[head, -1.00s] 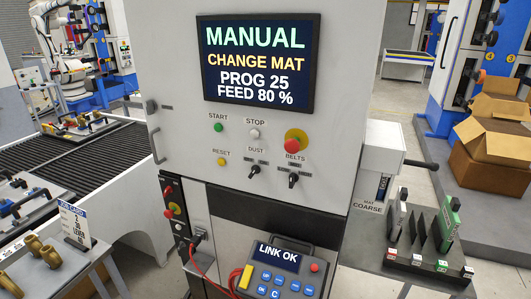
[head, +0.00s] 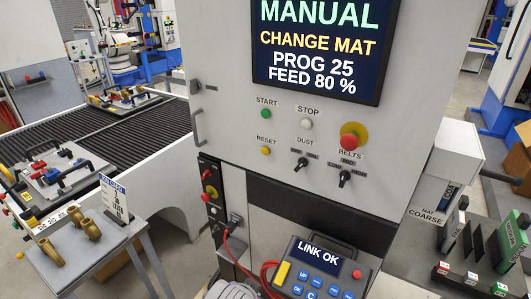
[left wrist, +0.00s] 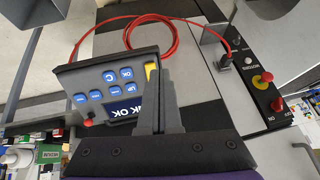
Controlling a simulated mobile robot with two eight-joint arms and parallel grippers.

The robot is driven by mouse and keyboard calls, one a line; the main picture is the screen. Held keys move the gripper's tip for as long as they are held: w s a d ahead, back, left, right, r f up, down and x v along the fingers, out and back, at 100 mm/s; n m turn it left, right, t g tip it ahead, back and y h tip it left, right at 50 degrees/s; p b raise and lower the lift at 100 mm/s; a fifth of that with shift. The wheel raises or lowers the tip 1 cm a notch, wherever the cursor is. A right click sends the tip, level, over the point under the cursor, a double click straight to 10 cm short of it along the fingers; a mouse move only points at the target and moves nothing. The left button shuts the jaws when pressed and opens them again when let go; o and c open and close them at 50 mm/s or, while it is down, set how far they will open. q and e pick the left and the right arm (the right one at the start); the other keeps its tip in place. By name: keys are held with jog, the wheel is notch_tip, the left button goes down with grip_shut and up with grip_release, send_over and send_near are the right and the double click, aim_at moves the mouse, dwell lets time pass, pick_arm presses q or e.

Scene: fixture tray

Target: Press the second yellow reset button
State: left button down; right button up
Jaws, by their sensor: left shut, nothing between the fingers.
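A yellow button (head: 265,150) labelled RESET is on the light grey cabinet front (head: 225,95), below the green START button (head: 266,114). A white STOP button (head: 307,123) is to its right. It is the only button labelled RESET that I can make out. My left gripper (left wrist: 157,83) is shut and empty in the left wrist view, in front of the grey pendant (left wrist: 107,82) with blue buttons and partly covering it. A grey rounded part of my arm shows at the bottom of the head view. My right gripper is not in view.
A red emergency stop (head: 351,137) on yellow and two black knobs are right of RESET. The pendant (head: 322,270), reading LINK OK, and its red cable (head: 268,276) are below. A door handle (head: 198,127) projects at the cabinet's left edge. The front around RESET is clear.

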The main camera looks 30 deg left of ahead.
aim_at(265, 151)
pick_arm(q)
jog(key=w+a+r+m+t+y+b, duration=0.2)
jog(key=w+a+r+m+y+b, duration=0.2)
jog(key=w+a+r+m+y, duration=0.55)
jog(key=w+a+r+m+t+b, duration=0.1)
jog(key=w+a+r+m+t, duration=0.1)
jog(key=w+r+m+t, duration=0.2)
jog(key=w+r+m, duration=0.3)
jog(key=w+r, duration=0.1)
jog(key=r, duration=0.2)
jog(key=shift+a+t+b, duration=0.2)
jog(key=shift+t+b, duration=0.1)
jog(key=shift+b, duration=0.05)
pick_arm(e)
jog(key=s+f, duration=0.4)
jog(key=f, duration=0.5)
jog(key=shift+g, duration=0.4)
pick_arm(q)
jog(key=shift+m+y, duration=0.25)
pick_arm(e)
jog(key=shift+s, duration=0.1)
pick_arm(q)
jog(key=w, duration=0.8)
jog(key=shift+w+d+b, duration=0.35)
jog(key=shift+w, duration=0.05)
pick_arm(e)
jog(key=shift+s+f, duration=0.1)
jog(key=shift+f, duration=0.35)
